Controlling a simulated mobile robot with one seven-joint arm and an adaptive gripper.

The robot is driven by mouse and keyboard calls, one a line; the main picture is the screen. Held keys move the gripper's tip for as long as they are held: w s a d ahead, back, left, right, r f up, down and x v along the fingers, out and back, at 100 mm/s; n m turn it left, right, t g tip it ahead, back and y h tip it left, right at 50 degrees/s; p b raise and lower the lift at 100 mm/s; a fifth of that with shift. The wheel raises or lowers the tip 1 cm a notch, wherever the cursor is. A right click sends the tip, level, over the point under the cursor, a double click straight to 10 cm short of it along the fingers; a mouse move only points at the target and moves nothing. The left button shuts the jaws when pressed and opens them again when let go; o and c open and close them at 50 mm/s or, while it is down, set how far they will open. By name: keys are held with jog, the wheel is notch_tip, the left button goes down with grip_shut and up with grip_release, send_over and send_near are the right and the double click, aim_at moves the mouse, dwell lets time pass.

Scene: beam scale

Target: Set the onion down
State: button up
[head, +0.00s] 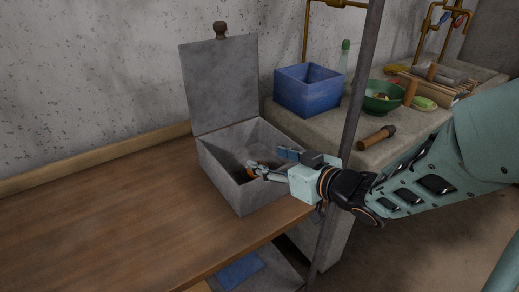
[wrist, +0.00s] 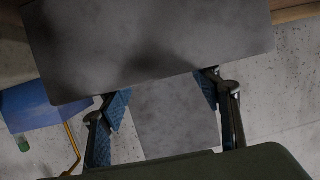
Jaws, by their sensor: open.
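A grey metal box (head: 240,192) stands on the wooden table with its lid (head: 220,85) raised. My gripper (head: 272,163) reaches in from the right, at the box's right side, with its fingertips over or inside the opening. Its fingers are spread in the wrist view (wrist: 163,95), with nothing seen held between them. A small orange-brown patch (head: 251,172) shows in the box beside one fingertip. It may be the onion; most of it is hidden and I cannot tell whether it touches the finger. No onion is visible in the wrist view.
A dark upright post (head: 352,115) stands close to my arm. On the stone counter are a blue bin (head: 308,92), a green bowl (head: 382,97), a bottle (head: 344,57) and a wooden-handled tool (head: 376,138). The wooden table (head: 110,215) is clear left of the box.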

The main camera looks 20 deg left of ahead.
jog(key=b+v, duration=0.1)
jog(key=v, duration=0.5)
jog(key=shift+w+r, duration=0.1)
jog(key=shift+r, duration=0.05)
